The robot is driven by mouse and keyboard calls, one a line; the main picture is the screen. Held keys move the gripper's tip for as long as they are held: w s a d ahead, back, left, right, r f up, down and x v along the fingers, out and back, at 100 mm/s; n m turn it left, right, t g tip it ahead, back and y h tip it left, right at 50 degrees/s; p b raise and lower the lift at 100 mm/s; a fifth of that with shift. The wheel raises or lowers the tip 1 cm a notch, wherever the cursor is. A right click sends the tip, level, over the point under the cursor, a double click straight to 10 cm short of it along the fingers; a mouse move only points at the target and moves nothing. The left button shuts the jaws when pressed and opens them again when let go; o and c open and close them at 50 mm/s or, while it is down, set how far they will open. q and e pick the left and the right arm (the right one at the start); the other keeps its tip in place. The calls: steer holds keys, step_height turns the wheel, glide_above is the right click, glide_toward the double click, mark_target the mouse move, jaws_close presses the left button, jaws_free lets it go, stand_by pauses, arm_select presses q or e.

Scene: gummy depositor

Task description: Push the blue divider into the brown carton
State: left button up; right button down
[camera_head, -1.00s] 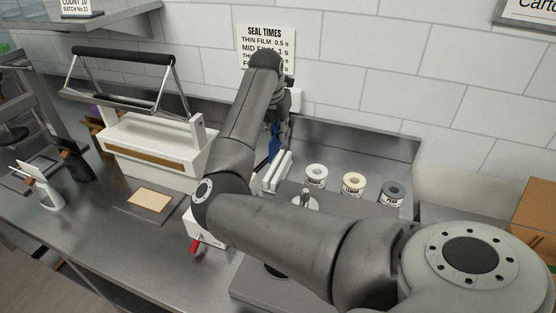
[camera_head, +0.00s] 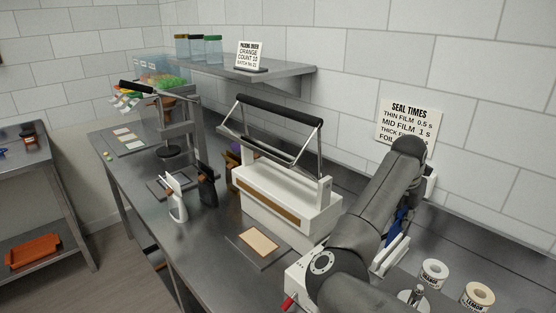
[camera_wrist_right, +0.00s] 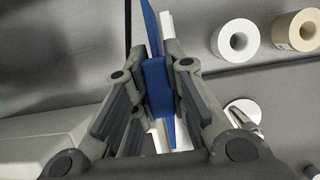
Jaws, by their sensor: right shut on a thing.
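The blue divider (camera_wrist_right: 158,85) is a thin blue piece held upright between the fingers of my right gripper (camera_wrist_right: 155,70) in the right wrist view. The right gripper is shut on it. In the head view only a sliver of the blue divider (camera_head: 397,222) shows behind my right arm, near the wall, and the fingers of that gripper are mostly hidden. The brown carton is in neither current view. My left gripper is not in view.
White upright plates (camera_head: 392,256) stand just below the held divider. Label rolls (camera_head: 433,272) lie to their right. A white sealer (camera_head: 285,200) with a raised black handle and a tan pad (camera_head: 259,243) are to the left. A shelf (camera_head: 245,75) juts from the wall.

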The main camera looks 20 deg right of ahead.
mark_target(398, 232)
step_height(398, 232, down, 6)
steer(key=shift+f+b, duration=0.15)
steer(key=shift+b, duration=1)
